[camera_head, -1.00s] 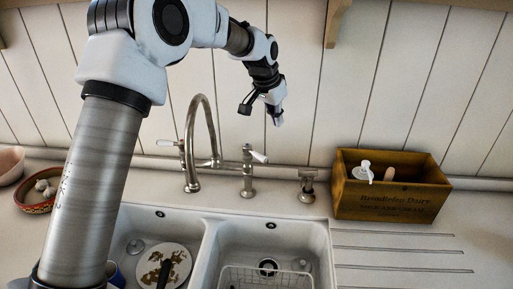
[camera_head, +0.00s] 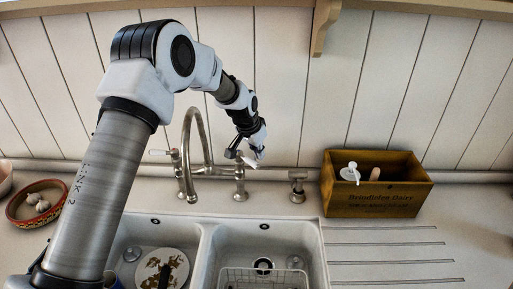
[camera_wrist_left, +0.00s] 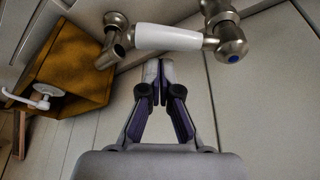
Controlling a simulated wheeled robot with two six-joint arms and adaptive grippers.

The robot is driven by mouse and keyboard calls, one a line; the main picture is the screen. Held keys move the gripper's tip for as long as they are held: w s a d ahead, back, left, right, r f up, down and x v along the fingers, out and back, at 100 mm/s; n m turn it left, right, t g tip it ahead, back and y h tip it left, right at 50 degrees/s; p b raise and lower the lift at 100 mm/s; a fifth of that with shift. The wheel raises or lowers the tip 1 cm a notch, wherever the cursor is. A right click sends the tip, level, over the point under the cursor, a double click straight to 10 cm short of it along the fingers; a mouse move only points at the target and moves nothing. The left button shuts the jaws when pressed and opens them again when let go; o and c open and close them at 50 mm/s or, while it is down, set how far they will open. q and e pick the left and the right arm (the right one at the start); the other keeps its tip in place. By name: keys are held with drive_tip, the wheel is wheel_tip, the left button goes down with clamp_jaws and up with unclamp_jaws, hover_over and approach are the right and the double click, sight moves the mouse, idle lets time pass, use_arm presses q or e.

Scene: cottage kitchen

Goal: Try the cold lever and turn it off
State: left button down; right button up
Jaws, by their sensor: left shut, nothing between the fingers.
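The bridge tap (camera_head: 187,140) stands behind the sink, with a tall arched spout. Its right-hand lever (camera_head: 248,161) has a white handle and is partly hidden by my left gripper (camera_head: 259,153). In the left wrist view, the white lever handle (camera_wrist_left: 168,37) lies crosswise, just beyond my fingertips (camera_wrist_left: 157,66). The valve (camera_wrist_left: 232,47) at its right end carries a blue dot. My left gripper is shut and empty, close beside the handle's middle; I cannot tell whether they touch. The other white lever (camera_head: 158,152) points left. My right gripper is out of view.
A wooden box (camera_head: 376,204) with a white pump top stands right of the tap. A short metal fitting (camera_head: 297,186) stands between them. The double sink (camera_head: 210,240) holds a dirty plate (camera_head: 150,268) and a wire rack (camera_head: 263,274). A bowl (camera_head: 37,202) sits at left.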

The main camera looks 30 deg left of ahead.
use_arm(q)
drive_tip(key=shift+s, duration=0.75)
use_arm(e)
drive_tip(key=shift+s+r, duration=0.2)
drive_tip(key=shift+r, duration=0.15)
use_arm(q)
drive_tip(key=shift+w+a+f, duration=0.1)
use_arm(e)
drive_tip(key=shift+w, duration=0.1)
